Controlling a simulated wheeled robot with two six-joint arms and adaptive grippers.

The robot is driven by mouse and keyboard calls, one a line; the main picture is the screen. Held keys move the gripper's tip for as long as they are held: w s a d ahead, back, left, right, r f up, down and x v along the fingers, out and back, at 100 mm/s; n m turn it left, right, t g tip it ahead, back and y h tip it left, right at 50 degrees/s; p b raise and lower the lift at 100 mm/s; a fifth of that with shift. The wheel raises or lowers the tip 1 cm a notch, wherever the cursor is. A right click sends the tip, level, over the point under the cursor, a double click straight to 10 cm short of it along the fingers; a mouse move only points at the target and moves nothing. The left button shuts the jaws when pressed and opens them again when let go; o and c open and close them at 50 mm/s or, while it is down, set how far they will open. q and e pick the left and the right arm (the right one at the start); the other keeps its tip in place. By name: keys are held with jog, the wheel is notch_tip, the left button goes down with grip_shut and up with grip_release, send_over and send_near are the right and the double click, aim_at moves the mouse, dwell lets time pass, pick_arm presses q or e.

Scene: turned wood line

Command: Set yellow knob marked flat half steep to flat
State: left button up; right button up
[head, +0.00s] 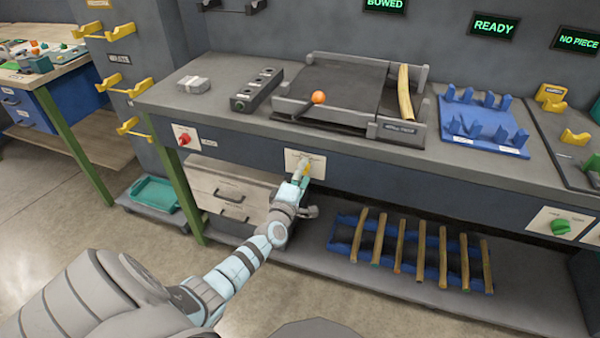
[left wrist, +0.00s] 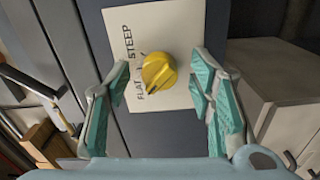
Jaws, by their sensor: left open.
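The yellow knob (left wrist: 158,70) sits on a pale plate (left wrist: 182,30) on the bench front. In the left wrist view the words STEEP and FLAT read on the plate; I cannot make out a half label. A dark mark on the knob's lower left side lies near FLAT, but I cannot tell its exact setting. My left gripper (left wrist: 160,82) is open, its teal-padded fingers on either side of the knob and apart from it. In the head view my left gripper (head: 302,180) is at the plate (head: 291,160) and partly hides the knob (head: 308,166). My right gripper is not in view.
A red knob (head: 184,139) is to the left on the bench front, a green knob (head: 560,227) far right. A drawer unit (head: 225,192) stands below left. A blue rack (head: 341,236) with several wooden sticks lies on the lower shelf. Screens read BOWED, READY and NO PIECE.

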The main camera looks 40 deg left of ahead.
pick_arm(q)
jog(key=v, duration=1.2)
jog(key=shift+w, duration=0.1)
